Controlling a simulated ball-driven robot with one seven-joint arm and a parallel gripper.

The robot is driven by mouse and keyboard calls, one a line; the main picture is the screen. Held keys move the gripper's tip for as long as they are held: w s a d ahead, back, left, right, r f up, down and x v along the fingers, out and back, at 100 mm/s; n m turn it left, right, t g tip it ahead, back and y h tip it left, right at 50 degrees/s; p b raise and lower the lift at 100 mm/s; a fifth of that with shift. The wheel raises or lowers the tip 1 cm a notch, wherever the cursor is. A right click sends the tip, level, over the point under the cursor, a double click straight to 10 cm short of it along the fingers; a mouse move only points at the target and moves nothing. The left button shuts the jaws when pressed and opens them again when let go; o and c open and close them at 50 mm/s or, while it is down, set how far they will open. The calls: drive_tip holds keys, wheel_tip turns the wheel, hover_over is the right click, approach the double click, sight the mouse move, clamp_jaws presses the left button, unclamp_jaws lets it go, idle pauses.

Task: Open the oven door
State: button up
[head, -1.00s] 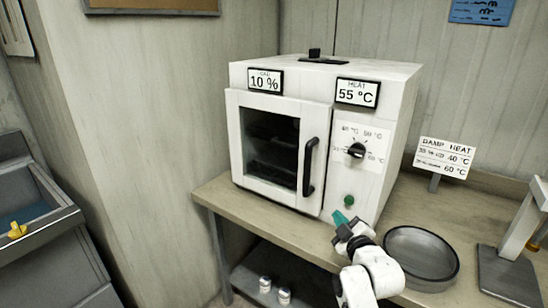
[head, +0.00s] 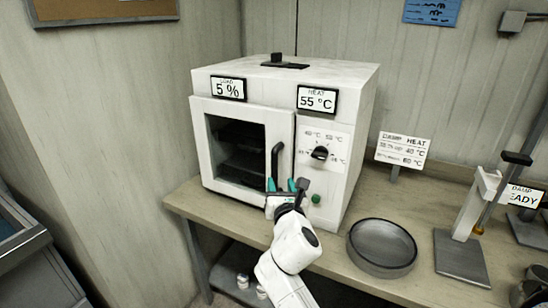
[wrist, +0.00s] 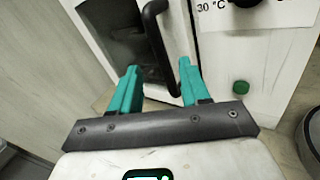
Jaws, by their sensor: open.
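The white oven (head: 330,90) stands on the bench, its door (head: 200,125) shut or nearly shut, with a dark window. The black vertical handle (head: 275,165) is on the door's right side. My gripper (head: 287,184) is in front of the handle's lower end, with its teal fingers apart. In the wrist view the handle (wrist: 155,45) runs down between the two fingers of my gripper (wrist: 158,78), which are open on either side of it. I cannot tell whether either finger touches it.
The black dial (head: 320,153) and green button (head: 316,198) sit right of the door. A round grey dish (head: 382,247) and a grey stand (head: 460,255) are on the bench (head: 350,215) to the right. A sign (head: 402,149) stands behind. The floor left of the bench is partly clear.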

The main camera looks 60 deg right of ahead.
sight(275, 165)
drive_tip(key=shift+n, duration=0.7)
drive_tip(key=x, duration=0.7)
drive_tip(key=r+x, duration=0.1)
drive_tip(key=x, duration=0.2)
drive_tip(key=shift+w, duration=0.35)
drive_tip(key=shift+c, duration=0.4)
clamp_jaws()
